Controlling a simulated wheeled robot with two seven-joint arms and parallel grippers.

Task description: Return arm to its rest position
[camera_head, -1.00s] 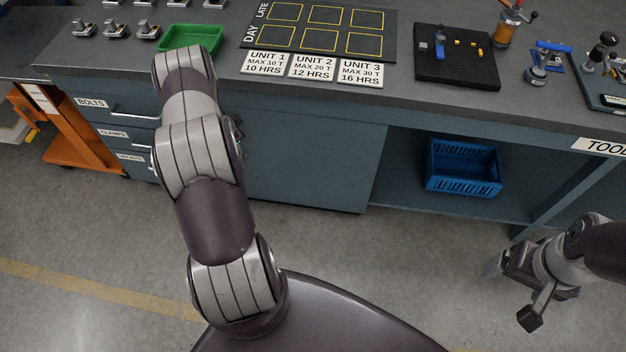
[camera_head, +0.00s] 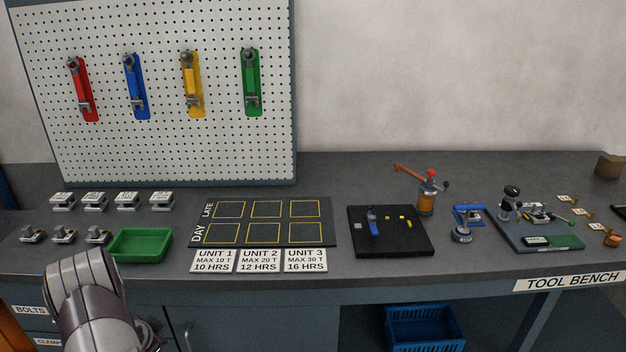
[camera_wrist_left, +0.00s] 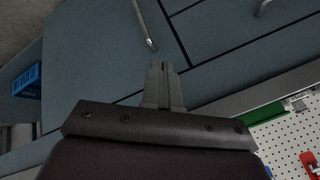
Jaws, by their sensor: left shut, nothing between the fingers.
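My left arm (camera_head: 85,300) comes up at the bottom left of the head view, in front of the bench edge. Its gripper is mostly hidden behind the arm there. In the left wrist view my left gripper (camera_wrist_left: 164,70) is shut and empty, its two fingers together. It shows in front of the blue-grey drawer fronts (camera_wrist_left: 100,65), close to a metal drawer handle (camera_wrist_left: 146,28); I cannot tell whether they touch. My right arm and gripper are out of view.
The bench edge (camera_head: 400,283) runs beside my left arm. A green tray (camera_head: 140,258) stands near that edge, left of the black DAY/LATE board (camera_head: 325,235). A blue crate (camera_head: 425,325) is below the bench. A pegboard (camera_head: 215,150) with several wrenches stands behind.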

